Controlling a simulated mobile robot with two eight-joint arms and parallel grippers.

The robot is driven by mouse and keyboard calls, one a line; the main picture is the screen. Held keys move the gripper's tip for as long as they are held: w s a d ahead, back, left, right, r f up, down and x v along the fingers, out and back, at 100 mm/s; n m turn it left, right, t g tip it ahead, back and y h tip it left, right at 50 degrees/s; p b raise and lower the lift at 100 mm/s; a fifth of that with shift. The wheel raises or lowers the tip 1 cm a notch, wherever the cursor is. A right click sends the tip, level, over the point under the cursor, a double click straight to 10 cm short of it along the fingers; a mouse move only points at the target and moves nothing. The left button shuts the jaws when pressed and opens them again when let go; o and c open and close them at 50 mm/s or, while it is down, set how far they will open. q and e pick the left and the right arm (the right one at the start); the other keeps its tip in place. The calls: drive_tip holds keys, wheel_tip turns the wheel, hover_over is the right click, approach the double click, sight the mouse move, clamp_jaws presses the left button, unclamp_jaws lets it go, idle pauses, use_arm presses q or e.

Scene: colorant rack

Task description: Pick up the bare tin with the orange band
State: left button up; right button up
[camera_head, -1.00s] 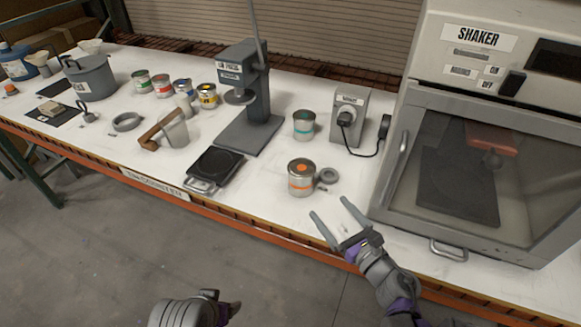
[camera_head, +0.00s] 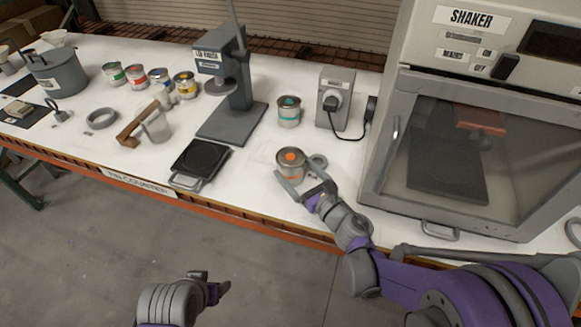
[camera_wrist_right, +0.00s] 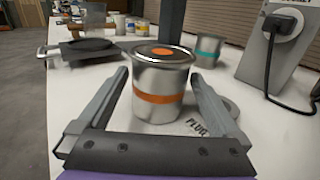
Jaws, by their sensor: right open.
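The bare metal tin with the orange band (camera_head: 291,165) stands upright near the front of the white bench, with an orange spot on its lid. In the right wrist view the tin (camera_wrist_right: 160,88) is centred between the fingers, with a visible gap on each side. My right gripper (camera_head: 299,172) is open, with its fingers reaching to either side of the tin from the front. It also shows in the right wrist view (camera_wrist_right: 158,75). My left gripper (camera_head: 215,288) is low in front of the bench, away from the tin; its jaws are not clear.
A grey ring (camera_head: 318,161) lies close beside the tin. A teal-banded tin (camera_head: 289,111) stands behind it, near a plug box (camera_head: 336,98) with a cable. A black scale (camera_head: 200,162) is to the left, and the shaker cabinet (camera_head: 365,190) is to the right.

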drive_tip(key=x, duration=0.3)
use_arm(q)
drive_tip(key=shift+w+r, duration=0.15)
drive_tip(key=shift+r, duration=0.1)
use_arm(e)
drive_tip(key=shift+s, duration=0.1)
drive_tip(key=shift+d, duration=0.1)
drive_tip(key=shift+c, duration=0.9)
drive_tip(key=c, duration=1.3)
drive_tip(key=shift+r, duration=0.1)
use_arm(q)
drive_tip(key=r+p, duration=0.1)
drive_tip(key=w+r+p, duration=0.1)
drive_tip(key=r, duration=0.1)
drive_tip(key=r+p, duration=0.2)
drive_tip(key=shift+w+r, duration=0.1)
drive_tip(key=shift+w, duration=0.25)
use_arm(e)
wheel_tip(320, 180, up, 27)
drive_tip(key=shift+r, duration=0.25)
